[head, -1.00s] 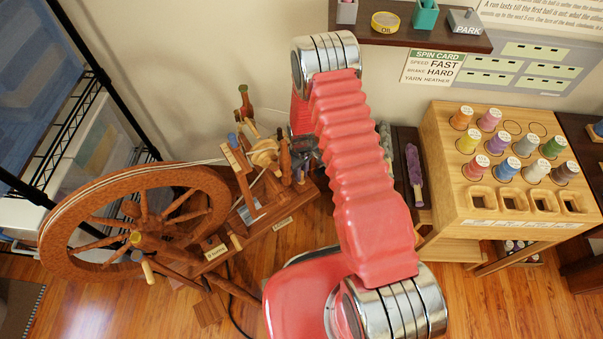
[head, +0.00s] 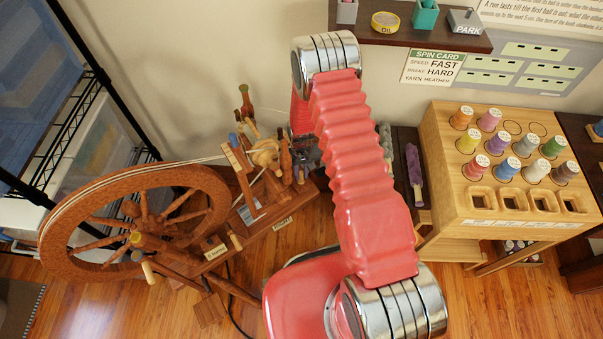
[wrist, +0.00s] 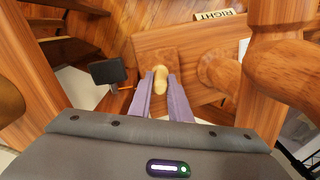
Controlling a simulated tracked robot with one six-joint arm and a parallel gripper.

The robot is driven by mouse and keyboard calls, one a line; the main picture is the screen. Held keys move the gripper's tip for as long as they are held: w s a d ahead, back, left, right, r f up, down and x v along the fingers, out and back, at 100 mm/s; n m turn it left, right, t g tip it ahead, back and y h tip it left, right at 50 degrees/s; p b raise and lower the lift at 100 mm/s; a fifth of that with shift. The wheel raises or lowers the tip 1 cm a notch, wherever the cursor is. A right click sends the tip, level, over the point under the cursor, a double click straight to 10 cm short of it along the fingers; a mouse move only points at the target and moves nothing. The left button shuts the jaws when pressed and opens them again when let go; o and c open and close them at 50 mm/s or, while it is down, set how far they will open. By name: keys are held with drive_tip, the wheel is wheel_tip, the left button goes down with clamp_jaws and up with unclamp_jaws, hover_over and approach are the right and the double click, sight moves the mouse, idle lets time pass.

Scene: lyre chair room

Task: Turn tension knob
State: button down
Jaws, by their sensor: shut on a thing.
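The wooden spinning wheel (head: 62,222) stands on the floor at the left in the head view, with its flyer and upright posts at its right end. In the wrist view the pale, rounded tension knob (wrist: 160,74) sticks up from a brown wooden base board (wrist: 185,42). My gripper (wrist: 159,86) has its two grey-purple fingers closed around the knob, one on each side. The lower part of the knob between the fingers is partly hidden. In the head view my red arm hides the knob, and my gripper is mostly out of sight behind the arm.
Wooden posts of the wheel stand close on both sides in the wrist view. A RIGHT label (wrist: 213,15) lies near the board's edge. A thread stand (head: 440,180) with several spools is at the right, a dark shelf (head: 420,38) on the wall, and a wire rack (head: 75,115) at the left.

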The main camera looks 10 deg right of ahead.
sight(301, 172)
drive_tip(key=c, duration=1.6)
unclamp_jaws()
drive_tip(key=shift+c, duration=0.2)
wheel_tip(301, 172, up, 14)
drive_tip(key=shift+f, duration=0.15)
